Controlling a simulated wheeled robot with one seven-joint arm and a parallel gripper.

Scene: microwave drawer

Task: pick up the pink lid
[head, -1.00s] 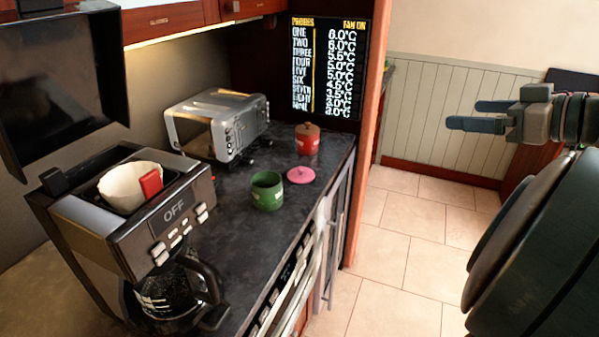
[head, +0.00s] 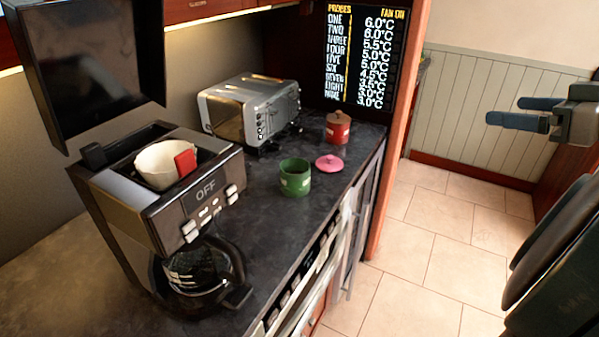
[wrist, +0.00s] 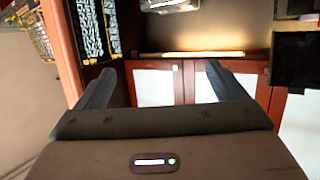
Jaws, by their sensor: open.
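The pink lid (head: 329,163) lies flat on the dark countertop (head: 262,222), near its front edge, with its small knob up. It is just right of the open green pot (head: 295,177) and in front of the red canister (head: 338,127), which has a brown lid. My gripper (head: 490,119) is at the right of the head view, over the floor, well apart from the counter. Its two fingers are spread with nothing between them. In the wrist view my gripper (wrist: 158,80) faces cabinet doors, and the lid is not seen there.
A silver toaster (head: 235,108) stands behind the pot against the wall. A coffee maker (head: 160,205) with a glass carafe fills the counter's near end. A display panel (head: 362,55) stands at the far end. The tiled floor (head: 430,245) is clear.

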